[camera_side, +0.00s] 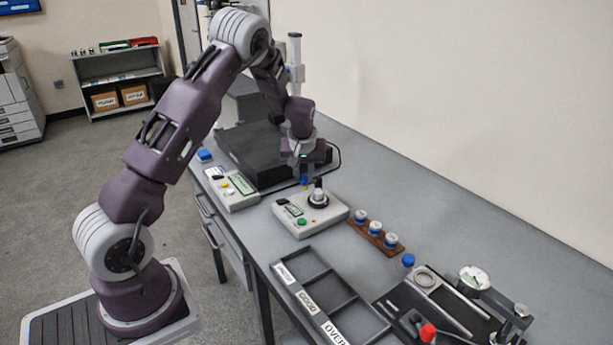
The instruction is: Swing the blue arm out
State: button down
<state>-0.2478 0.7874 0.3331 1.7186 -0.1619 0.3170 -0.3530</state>
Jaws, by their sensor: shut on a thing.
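My gripper (304,170) points down at the front right edge of a black machine base (238,152). It is shut on a small blue part (305,180), of which only a little shows below the fingers. This looks like the blue arm, but its length and its joint are hidden behind my gripper and wrist. A pale upright column (295,58) rises behind my arm.
A box with a green display (240,184) is to the left. A wooden rack (366,236), a sorting tray (330,285) and a black fixture board (402,296) lie nearer.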

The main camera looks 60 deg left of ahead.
jog(key=shift+a+m+t, duration=0.3)
jog(key=shift+a+m, duration=0.25)
jog(key=shift+m, duration=0.35)
jog(key=c, duration=1.3)
grip_release()
jog(key=v, duration=0.7)
jog(key=shift+a+r, duration=0.1)
